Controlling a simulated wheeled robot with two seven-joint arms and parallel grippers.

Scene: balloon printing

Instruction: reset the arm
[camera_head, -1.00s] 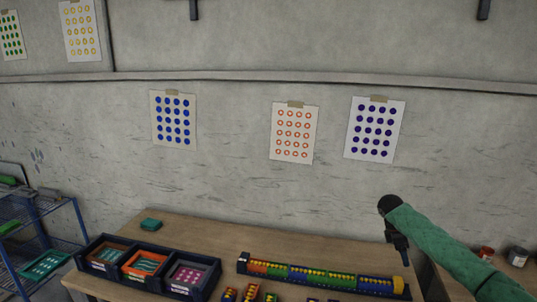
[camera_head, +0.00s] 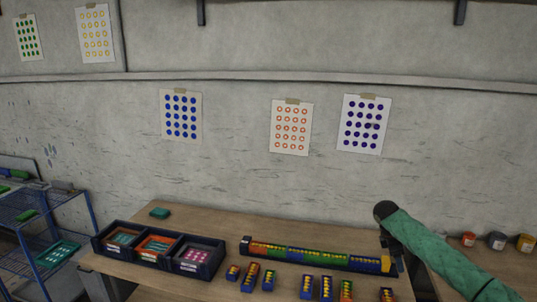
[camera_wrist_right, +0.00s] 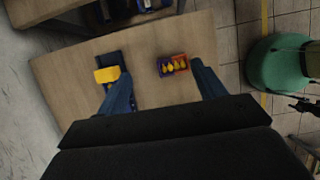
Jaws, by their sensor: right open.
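My right gripper (camera_wrist_right: 161,68) is open and empty in the wrist view. Its two fingers are apart above the wooden table (camera_wrist_right: 160,38). A small block with yellow pieces (camera_wrist_right: 172,65) lies on the table between the fingertips in that picture, apart from them as far as I can tell. In the head view my green-sleeved right arm reaches in from the right, its dark wrist end above the table's right side; the fingers are hardly visible there. My left gripper is not in view.
A long coloured rack (camera_head: 315,257) lies along the table, left of my right arm. A dark three-part tray (camera_head: 160,247) stands at the left, with several small blocks (camera_head: 326,288) along the front. Small pots (camera_head: 497,240) stand at the right. A blue shelf (camera_head: 40,235) is far left.

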